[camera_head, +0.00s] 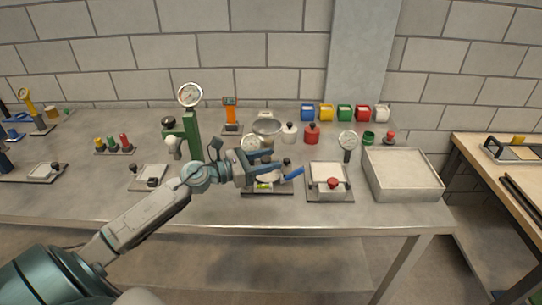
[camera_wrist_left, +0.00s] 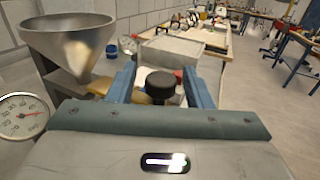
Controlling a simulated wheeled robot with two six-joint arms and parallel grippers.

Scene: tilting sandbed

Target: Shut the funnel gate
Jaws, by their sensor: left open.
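The metal funnel (camera_head: 267,125) stands at the back middle of the bench. In the left wrist view the funnel (camera_wrist_left: 68,42) is large at the upper left, on a dark stand. My left gripper (camera_head: 287,168) is open, in front of the funnel at the middle of the bench. In the left wrist view a black round knob (camera_wrist_left: 160,87) shows between its two blue fingers (camera_wrist_left: 158,76); I cannot tell whether they touch it. A tan piece (camera_wrist_left: 130,93) lies beside the knob, partly hidden by the left finger. The gate plate is not clearly visible. My right gripper is not in view.
A dial gauge (camera_wrist_left: 24,114) is close at the left of the wrist view. A box with a red knob (camera_head: 332,183) stands right of the gripper, beside a large sand tray (camera_head: 405,172). Coloured bins (camera_head: 344,113) line the back.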

